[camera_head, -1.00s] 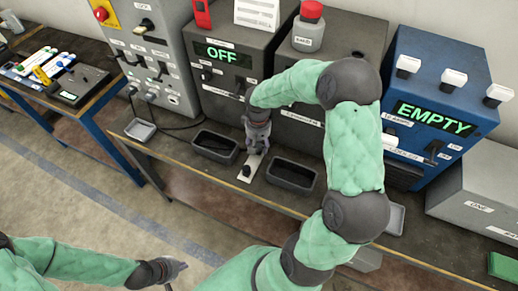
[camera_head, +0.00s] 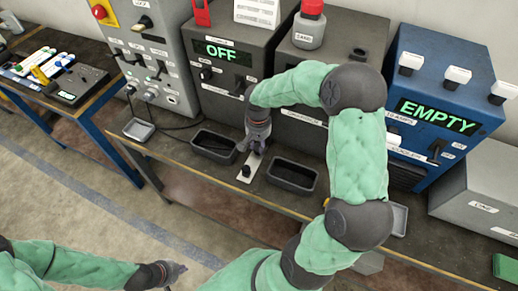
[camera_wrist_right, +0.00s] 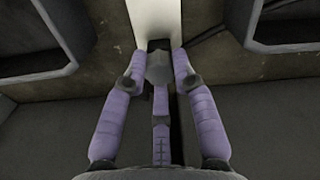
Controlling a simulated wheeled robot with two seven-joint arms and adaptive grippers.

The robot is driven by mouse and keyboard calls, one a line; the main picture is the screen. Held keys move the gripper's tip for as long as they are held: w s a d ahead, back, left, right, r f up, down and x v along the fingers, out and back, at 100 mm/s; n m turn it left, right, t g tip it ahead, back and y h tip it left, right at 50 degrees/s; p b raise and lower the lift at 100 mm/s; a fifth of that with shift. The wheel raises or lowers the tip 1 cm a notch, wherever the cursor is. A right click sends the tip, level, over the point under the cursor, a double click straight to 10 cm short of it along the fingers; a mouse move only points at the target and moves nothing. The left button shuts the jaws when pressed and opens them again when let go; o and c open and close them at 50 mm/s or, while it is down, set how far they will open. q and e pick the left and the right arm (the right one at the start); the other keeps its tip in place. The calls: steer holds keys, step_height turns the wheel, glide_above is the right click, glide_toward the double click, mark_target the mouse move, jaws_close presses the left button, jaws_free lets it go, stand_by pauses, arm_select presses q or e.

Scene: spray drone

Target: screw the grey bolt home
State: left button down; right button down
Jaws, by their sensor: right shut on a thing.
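My right gripper (camera_head: 255,147) is low over the far end of a small white plate (camera_head: 243,179) on the bench. In the right wrist view its fingers (camera_wrist_right: 158,75) are closed around the grey bolt (camera_wrist_right: 158,66), whose head shows between the fingertips. The bolt stands at the end of the white plate (camera_wrist_right: 155,20); its shank and how deep it sits are hidden. In the head view the fingers hide the bolt.
Dark open trays flank the plate, one left (camera_head: 198,150) and one right (camera_head: 272,181). Behind stand a dark box reading OFF (camera_head: 212,80) and a blue box reading EMPTY (camera_head: 405,75). A grey box (camera_head: 460,205) is at the right. Floor is clear in front.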

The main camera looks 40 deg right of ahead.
steer(key=m+b, duration=0.2)
steer(key=m, duration=0.4)
steer(key=shift+f+m, duration=0.1)
steer(key=shift+m, duration=0.3)
steer(key=m+b, duration=0.1)
steer(key=m, duration=0.3)
